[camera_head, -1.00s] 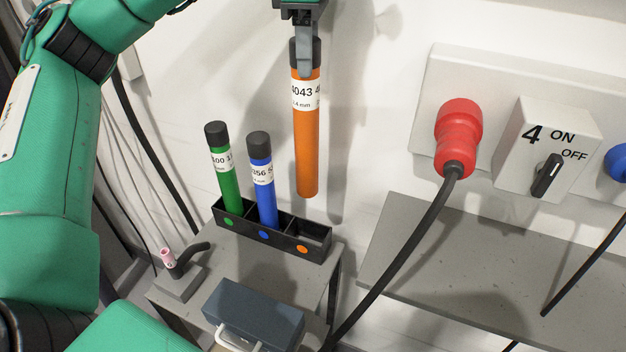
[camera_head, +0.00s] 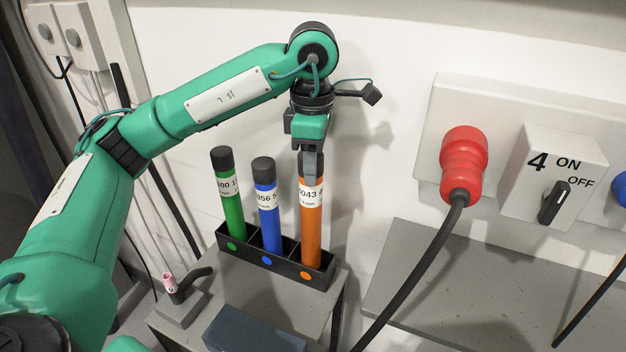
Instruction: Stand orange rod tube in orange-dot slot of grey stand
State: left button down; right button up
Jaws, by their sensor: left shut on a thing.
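The orange rod tube (camera_head: 311,235) has a dark cap and a white label. It stands about upright with its lower end inside the orange-dot slot (camera_head: 306,275), the right compartment of the dark stand (camera_head: 252,255). My left gripper (camera_head: 312,168) is shut on the tube's top end from above. The tube's bottom is hidden behind the stand's front wall, so I cannot tell if it touches the floor of the slot. My right gripper is not in view.
A green tube (camera_head: 229,195) and a blue tube (camera_head: 268,205) stand in the other two compartments. A torch in a holder (camera_head: 180,295) and a dark blue box (camera_head: 252,332) are in front. A red plug (camera_head: 462,165) with a thick black cable is at right.

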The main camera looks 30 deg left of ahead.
pick_arm(q)
jog(key=shift+s+f, duration=0.1)
jog(key=shift+f, duration=2.15)
jog(key=c, duration=0.9)
grip_release()
jog(key=shift+r+p, duration=0.15)
jog(key=shift+p, duration=0.2)
notch_tip(320, 180, up, 12)
jog(key=shift+r+b, duration=0.1)
jog(key=shift+b, duration=0.3)
